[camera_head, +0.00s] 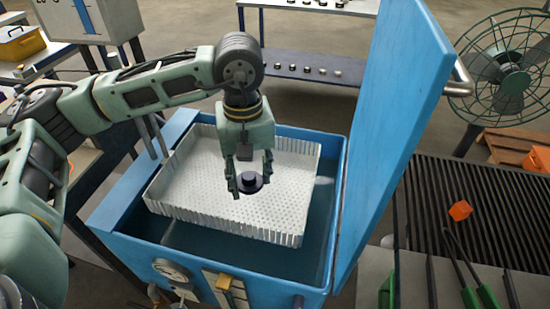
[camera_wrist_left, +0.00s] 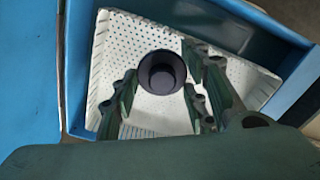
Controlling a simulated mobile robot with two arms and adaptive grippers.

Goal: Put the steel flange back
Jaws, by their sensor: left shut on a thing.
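The steel flange (camera_head: 250,182) is a dark round disc with a raised hub. My left gripper (camera_head: 249,187) is shut on it and points down over the white perforated basket (camera_head: 200,193). In the left wrist view the flange (camera_wrist_left: 162,73) shows between the fingers (camera_wrist_left: 163,100), with the basket floor (camera_wrist_left: 115,60) behind it. I cannot tell how far the flange is above the basket floor. The basket sits tilted inside the open blue tank (camera_head: 130,245). My right gripper is not in view.
The tank's blue lid (camera_head: 392,120) stands upright on the right side. A green fan (camera_head: 505,70) and a dark slatted surface with an orange block (camera_head: 460,210) and tongs (camera_head: 470,265) are at right. A shelf (camera_head: 310,68) with several small parts stands behind.

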